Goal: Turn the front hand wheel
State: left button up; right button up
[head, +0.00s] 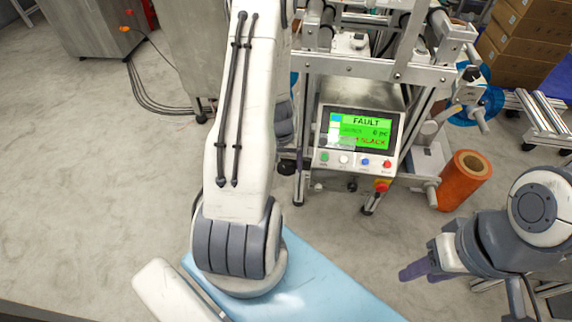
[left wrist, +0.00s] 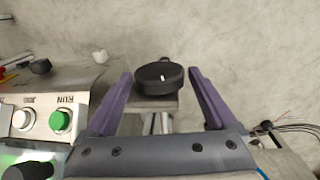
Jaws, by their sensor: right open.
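The front hand wheel (left wrist: 158,80) is a black round wheel with a small pale mark at its middle. In the left wrist view it lies between the two purple fingers of my left gripper (left wrist: 161,74). The fingers are spread wide, with a visible gap on each side of the wheel. In the head view a dark round knob (head: 287,168), apparently this wheel, shows at the machine's left side; my left arm hides the left gripper there. My right gripper (head: 424,269) is open and empty, at the lower right, away from the machine.
The machine's control panel (head: 353,140) has a green screen reading FAULT and a row of buttons. A green RUN button (left wrist: 60,121) is left of my left gripper. An orange roll (head: 465,180) stands right of the machine. The floor before the machine is clear.

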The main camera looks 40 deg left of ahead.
pick_arm(q)
jog(key=c, duration=1)
jog(key=shift+o, duration=0.2)
jog(key=shift+f+b, duration=0.15)
jog(key=shift+b, duration=0.3)
jog(key=t+h+b, duration=0.1)
jog(key=b, duration=0.3)
jog(key=t+h+b, duration=0.1)
jog(key=h+b, duration=0.1)
jog(key=b, duration=0.3)
jog(key=a+t+h+b, duration=0.1)
jog(key=h+b, duration=0.1)
jog(key=b, duration=0.2)
jog(key=shift+s+f+b, duration=0.2)
jog(key=shift+f+b, duration=0.1)
jog(key=shift+s+t+h+b, duration=0.1)
jog(key=shift+t+h+b, duration=0.4)
jog(key=shift+h, duration=0.2)
jog(key=shift+a+t+h+b, duration=0.1)
jog(key=shift+t+h+b, duration=0.5)
jog(key=shift+h, duration=0.6)
jog(key=t+h, duration=0.2)
jog(key=h, duration=0.1)
jog(key=t+h, duration=0.1)
jog(key=h, duration=0.1)
jog(key=shift+s+f+t+b, duration=0.1)
jog(key=shift+f+t+b, duration=0.2)
jog(key=shift+f+b, duration=0.05)
jog(key=shift+h, duration=0.4)
jog(key=o, duration=1.3)
